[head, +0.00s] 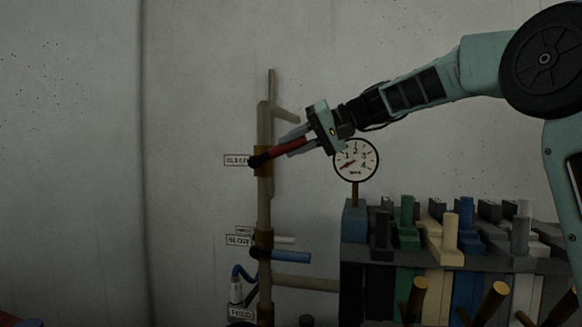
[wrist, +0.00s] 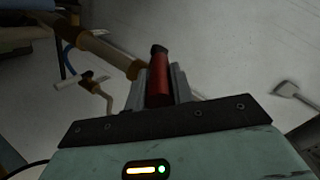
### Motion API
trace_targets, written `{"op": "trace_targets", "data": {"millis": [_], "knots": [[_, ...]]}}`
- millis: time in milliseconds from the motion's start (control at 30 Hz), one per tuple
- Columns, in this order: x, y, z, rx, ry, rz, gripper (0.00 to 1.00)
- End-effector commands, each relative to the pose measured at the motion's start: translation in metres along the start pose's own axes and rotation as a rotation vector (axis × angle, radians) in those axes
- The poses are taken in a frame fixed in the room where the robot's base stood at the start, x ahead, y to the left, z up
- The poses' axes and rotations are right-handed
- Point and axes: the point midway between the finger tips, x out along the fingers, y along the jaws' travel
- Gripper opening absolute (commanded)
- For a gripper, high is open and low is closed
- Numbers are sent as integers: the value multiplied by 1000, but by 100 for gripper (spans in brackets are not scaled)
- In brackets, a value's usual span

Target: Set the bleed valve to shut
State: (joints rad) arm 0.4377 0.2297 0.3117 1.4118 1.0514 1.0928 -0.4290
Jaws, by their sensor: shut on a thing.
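The bleed valve's red handle (head: 286,149) sits on the upper brass fitting (head: 262,167) of the vertical pipe, beside a label (head: 239,160) that seems to read BLEED. The handle runs from its black hub up and to the right, tilted a little above horizontal, across the pipe's line. My gripper (head: 296,141) is shut on the handle's outer part, coming from the upper right. In the wrist view, the red handle (wrist: 159,88) lies between the two grey fingers. Its outer end is hidden by my gripper.
A lower valve with a blue handle (head: 290,256) sits below on the same pipe. A round gauge (head: 356,160) stands just right of and below my gripper. A rack of coloured blocks (head: 450,260) fills the lower right. The wall to the left is bare.

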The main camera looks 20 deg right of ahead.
Motion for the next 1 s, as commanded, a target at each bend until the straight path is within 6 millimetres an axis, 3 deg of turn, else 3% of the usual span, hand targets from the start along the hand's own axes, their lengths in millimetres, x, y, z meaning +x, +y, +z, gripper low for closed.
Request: {"op": "trace_targets", "data": {"millis": [33, 300, 1000], "knots": [[4, 13, 7, 0, 19, -19, 0], [5, 25, 15, 0, 97, -137, 0], [11, 40, 26, 1, 235, -348, 0]]}}
